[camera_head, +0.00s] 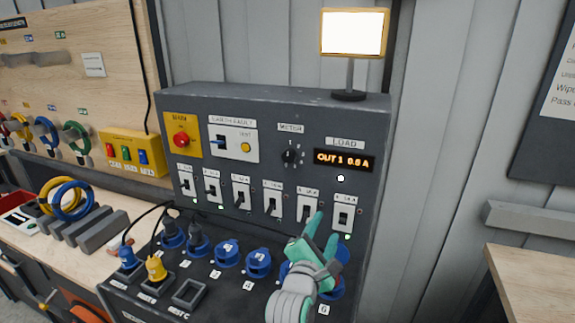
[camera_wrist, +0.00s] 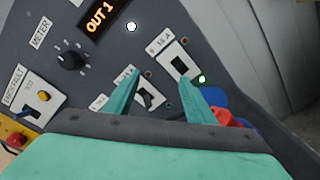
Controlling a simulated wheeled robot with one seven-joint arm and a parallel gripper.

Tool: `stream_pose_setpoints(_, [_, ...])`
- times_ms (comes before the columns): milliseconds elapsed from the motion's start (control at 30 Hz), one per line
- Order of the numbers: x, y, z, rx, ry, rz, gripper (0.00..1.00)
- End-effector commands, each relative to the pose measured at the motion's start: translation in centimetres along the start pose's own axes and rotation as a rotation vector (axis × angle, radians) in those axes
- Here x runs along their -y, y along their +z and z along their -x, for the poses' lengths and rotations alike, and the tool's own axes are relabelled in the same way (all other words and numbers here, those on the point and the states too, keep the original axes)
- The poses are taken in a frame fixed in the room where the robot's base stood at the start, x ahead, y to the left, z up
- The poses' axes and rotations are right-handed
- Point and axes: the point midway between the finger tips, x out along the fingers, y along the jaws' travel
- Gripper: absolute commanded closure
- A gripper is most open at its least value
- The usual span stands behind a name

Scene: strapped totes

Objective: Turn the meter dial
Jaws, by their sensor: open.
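The meter dial (camera_head: 291,157) is a black round knob under the METER label on the grey panel (camera_head: 250,105). Around it are small position marks. The dial also shows in the wrist view (camera_wrist: 71,60), at upper left, tilted with the panel. To its right, the LOAD display (camera_head: 344,160) reads "OUT 1 0.6 A" in orange. My gripper (camera_head: 326,228), with green fingers, is open and empty, below and to the right of the dial. In the wrist view its fingertips (camera_wrist: 157,80) lie over the rightmost breaker switches, apart from the dial.
A row of breaker switches (camera_head: 272,202) runs below the dial. Blue sockets (camera_head: 228,252) and plugs with cables sit on the sloped lower face. A red emergency button (camera_head: 180,140) is at upper left. A lit screen (camera_head: 352,33) stands on top.

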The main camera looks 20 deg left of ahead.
Motion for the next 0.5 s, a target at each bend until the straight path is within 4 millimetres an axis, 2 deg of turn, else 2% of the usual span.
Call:
stream_pose_setpoints(33, [-3.8,-0.3,0.1,-0.006,0.029,0.045,0.5])
stream_pose_setpoints(200, [-12.4,-0.9,1.4,-0.02,0.078,0.187,0.5])
stream_pose_setpoints(333, [-16.5,-1.1,2.5,-0.024,0.1,0.257,0.5])
stream_pose_setpoints(400, [-17.9,-1.1,3.0,-0.025,0.106,0.282,0.5])
stream_pose_setpoints(500, [-18.9,-1.1,3.2,-0.025,0.111,0.301,0.5])
